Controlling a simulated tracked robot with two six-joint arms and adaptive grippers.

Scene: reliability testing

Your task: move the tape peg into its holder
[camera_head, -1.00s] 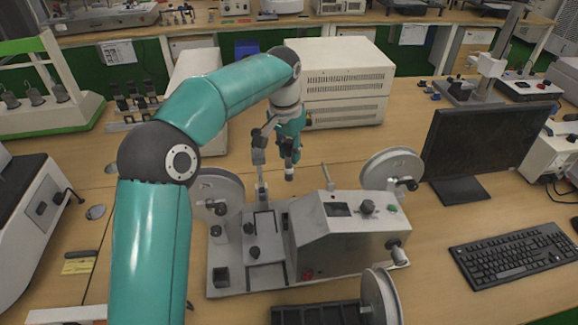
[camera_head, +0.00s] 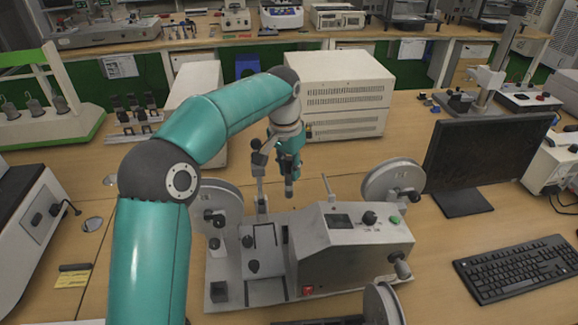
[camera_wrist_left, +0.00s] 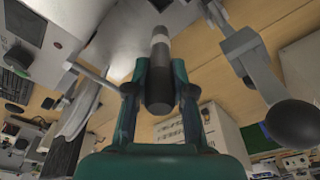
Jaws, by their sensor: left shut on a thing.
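My left gripper (camera_head: 289,176) is shut on the tape peg, a short cylinder. In the left wrist view the peg (camera_wrist_left: 159,82) has a dark body and a pale band near its far end, and it sits between the two teal fingers (camera_wrist_left: 160,78). In the head view the peg's lower end (camera_head: 289,190) points down, above and behind the grey tape machine (camera_head: 350,255). It appears clear of the machine. I cannot tell which part of the machine is the peg's holder. My right gripper is not in view.
A metal post with a black ball knob (camera_head: 257,160) stands close left of my gripper; the knob also shows in the left wrist view (camera_wrist_left: 292,124). Reels (camera_head: 393,180) flank the machine. A cream box (camera_head: 340,95) stands behind. A monitor (camera_head: 485,160) and keyboard (camera_head: 525,268) are right.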

